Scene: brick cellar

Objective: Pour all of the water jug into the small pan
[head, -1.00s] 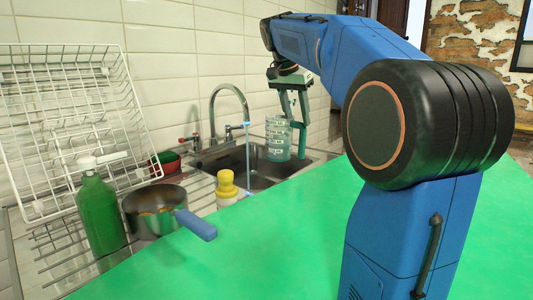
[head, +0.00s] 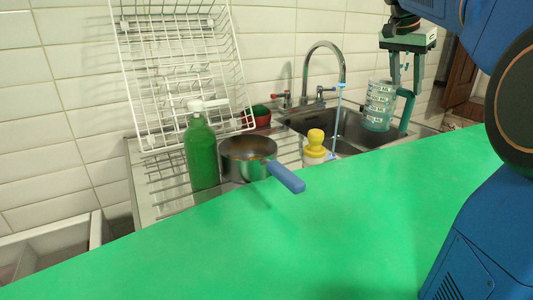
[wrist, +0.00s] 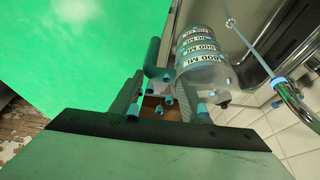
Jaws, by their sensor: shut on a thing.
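The water jug (head: 379,105) is clear, with white volume marks and a teal handle (head: 406,107). In the head view it appears upright over the right part of the sink. My gripper (head: 402,78) is shut on the jug's handle from above. In the wrist view the jug (wrist: 203,62) is beyond the fingers of my gripper (wrist: 160,102); its water level is unclear. The small pan (head: 236,170) stands on the drainboard, well left of the jug, its blue handle (head: 286,178) pointing toward the green counter. The pan's inside looks brownish; its contents are unclear.
A green bottle (head: 202,155) stands left of the pan, before a white rack (head: 185,60). A yellow-topped bottle (head: 315,142) stands between pan and sink (head: 356,138). The tap (head: 343,65) rises behind, a thin light-blue streak below its spout. The green counter (head: 270,240) is clear.

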